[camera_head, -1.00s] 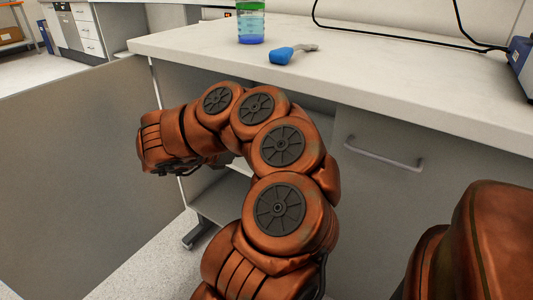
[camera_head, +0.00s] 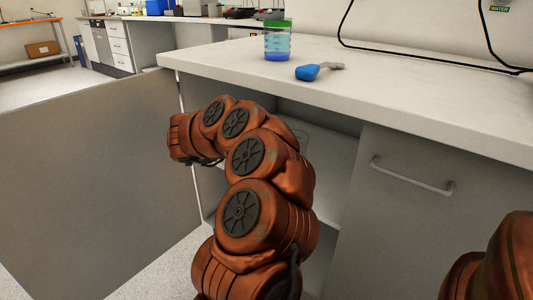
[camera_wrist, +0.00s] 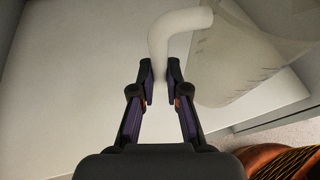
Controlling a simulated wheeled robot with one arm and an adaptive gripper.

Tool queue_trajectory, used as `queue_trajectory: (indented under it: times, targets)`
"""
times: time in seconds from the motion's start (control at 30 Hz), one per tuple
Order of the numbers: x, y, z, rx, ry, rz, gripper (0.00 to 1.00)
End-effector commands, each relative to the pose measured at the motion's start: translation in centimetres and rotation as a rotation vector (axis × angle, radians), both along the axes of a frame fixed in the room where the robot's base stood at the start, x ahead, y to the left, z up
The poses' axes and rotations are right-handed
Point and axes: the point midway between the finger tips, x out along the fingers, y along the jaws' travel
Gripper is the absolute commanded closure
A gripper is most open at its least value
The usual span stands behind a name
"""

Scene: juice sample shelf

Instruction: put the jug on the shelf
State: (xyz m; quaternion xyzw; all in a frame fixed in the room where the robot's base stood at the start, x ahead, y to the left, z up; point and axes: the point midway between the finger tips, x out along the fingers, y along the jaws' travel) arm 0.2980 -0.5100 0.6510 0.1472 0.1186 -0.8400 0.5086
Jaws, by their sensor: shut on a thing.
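In the wrist view, my gripper (camera_wrist: 160,85) is shut on the pale curved handle of the jug (camera_wrist: 245,60). The jug's translucent body with faint graduation marks lies to the right of the fingers, partly cut off by the frame. A pale flat surface, seemingly the shelf (camera_wrist: 80,90), spreads behind the handle; I cannot tell whether the jug touches it. In the head view, the cabinet's inner shelf (camera_head: 332,155) shows behind my arm. A faint clear outline there may be the jug's rim. My gripper is hidden by my arm in that view.
The open cabinet door (camera_head: 90,175) stands at left. A closed door with a handle (camera_head: 412,178) is at right. The countertop (camera_head: 400,95) above holds a green-lidded container (camera_head: 277,42) and a blue-handled tool (camera_head: 312,72). Cables run along its back.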

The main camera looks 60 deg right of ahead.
Motion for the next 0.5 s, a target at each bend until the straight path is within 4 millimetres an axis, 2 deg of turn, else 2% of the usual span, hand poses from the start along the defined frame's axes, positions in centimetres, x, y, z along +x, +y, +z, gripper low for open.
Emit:
queue_trajectory:
  times: [0.3, 0.5]
  targets:
    - [1.9, -3.6, -0.5, -0.002, 0.003, -0.007, 1.00]
    - [2.5, -4.4, -0.5, -0.001, 0.000, -0.002, 1.00]
